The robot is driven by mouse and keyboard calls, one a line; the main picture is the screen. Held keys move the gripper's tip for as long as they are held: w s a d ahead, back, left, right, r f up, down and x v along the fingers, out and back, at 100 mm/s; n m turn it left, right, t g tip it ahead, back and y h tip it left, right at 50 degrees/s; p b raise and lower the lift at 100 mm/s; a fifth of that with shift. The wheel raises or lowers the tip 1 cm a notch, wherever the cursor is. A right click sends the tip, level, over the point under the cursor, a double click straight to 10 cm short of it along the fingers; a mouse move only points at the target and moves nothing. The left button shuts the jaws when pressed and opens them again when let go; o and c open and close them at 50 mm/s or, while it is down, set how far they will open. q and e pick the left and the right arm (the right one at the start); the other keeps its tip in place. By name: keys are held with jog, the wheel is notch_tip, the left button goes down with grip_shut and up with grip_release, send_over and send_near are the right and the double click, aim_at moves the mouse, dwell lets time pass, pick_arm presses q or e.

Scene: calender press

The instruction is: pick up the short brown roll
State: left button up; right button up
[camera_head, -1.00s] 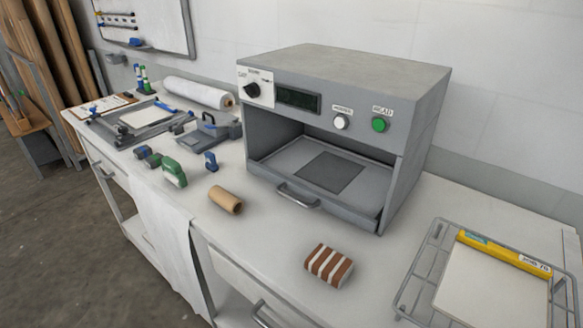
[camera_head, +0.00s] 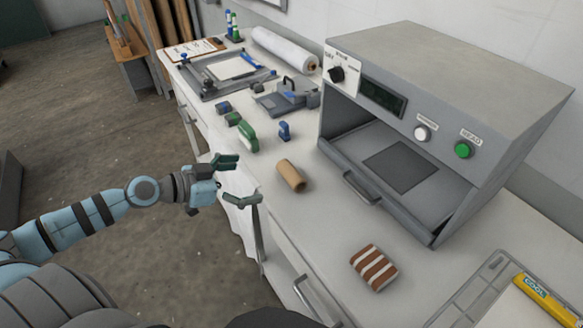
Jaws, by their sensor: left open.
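The short brown roll (camera_head: 291,176) lies on its side on the white bench top, left of the grey press. My left gripper (camera_head: 240,180) is open and empty at the front edge of the bench, a little to the left of the roll and apart from it. Its two fingers are spread, pointing toward the bench. My right gripper is not in view.
The grey press (camera_head: 440,110) with its handled tray stands right of the roll. A striped brown-and-white block (camera_head: 374,268) lies nearer me. Green (camera_head: 247,135) and blue (camera_head: 284,131) items stand behind the roll.

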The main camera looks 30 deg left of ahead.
aim_at(285, 175)
pick_arm(q)
jog(key=b+x, duration=0.2)
jog(key=x, duration=0.2)
jog(key=b+x, duration=0.3)
jog(key=x, duration=0.2)
jog(key=a+f+b+x, duration=0.1)
jog(key=b+x, duration=0.1)
jog(key=x, duration=0.2)
jog(key=shift+w+f+b, duration=0.15)
jog(key=shift+w+b, duration=0.15)
jog(key=shift+w, duration=0.05)
jog(key=shift+w+d, duration=0.15)
jog(key=shift+w, duration=0.2)
jog(key=shift+s, duration=0.1)
jog(key=c, duration=1)
